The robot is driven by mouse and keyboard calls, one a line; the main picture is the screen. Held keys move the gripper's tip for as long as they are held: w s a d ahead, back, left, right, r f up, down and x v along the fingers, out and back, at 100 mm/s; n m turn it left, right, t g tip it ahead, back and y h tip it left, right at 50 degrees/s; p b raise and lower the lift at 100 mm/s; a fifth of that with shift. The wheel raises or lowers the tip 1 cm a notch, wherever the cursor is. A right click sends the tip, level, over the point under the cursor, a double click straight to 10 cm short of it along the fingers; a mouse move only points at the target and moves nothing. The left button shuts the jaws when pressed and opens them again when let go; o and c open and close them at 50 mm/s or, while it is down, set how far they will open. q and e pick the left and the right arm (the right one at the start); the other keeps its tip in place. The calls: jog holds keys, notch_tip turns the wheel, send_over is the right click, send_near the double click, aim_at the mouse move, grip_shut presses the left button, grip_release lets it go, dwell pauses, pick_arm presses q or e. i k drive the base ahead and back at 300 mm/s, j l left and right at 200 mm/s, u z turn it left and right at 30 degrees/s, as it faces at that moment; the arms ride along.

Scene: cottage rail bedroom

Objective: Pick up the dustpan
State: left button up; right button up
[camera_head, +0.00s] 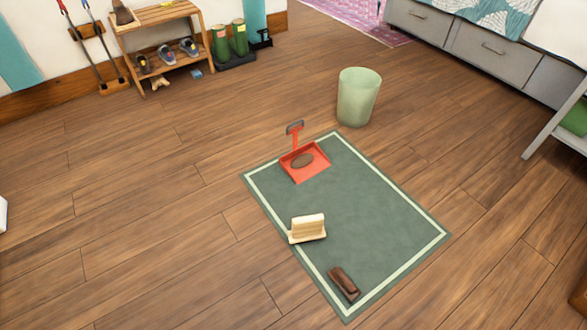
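Neither of my grippers shows in the head view, and nothing is touching the dustpan.
On the mat are a cream block-like object (307,228) and a dark brown brush-like object (343,284). A pale green bin (358,97) stands just beyond the mat. A wooden shoe rack (163,48), green boots (230,40) and grey drawers (483,46) stand farther back. Wood floor around is clear.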

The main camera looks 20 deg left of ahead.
aim_at(303, 163)
jog(key=k+z, duration=0.2)
jog(key=z, duration=0.2)
jog(key=k+z, duration=0.2)
jog(key=z, duration=0.2)
jog(key=k+l+z, duration=0.2)
jog(key=z, duration=0.2)
jog(key=i+j, duration=0.1)
jog(key=j, duration=0.35)
jog(key=i+j, duration=0.15)
jog(key=j, duration=0.35)
jog(key=i+j+z, duration=0.1)
jog(key=j, duration=0.35)
jog(key=i+j, duration=0.1)
jog(key=j, duration=0.35)
jog(key=i+j, duration=0.1)
jog(key=j, duration=0.4)
jog(key=i+j+z, duration=0.1)
jog(key=j, duration=0.35)
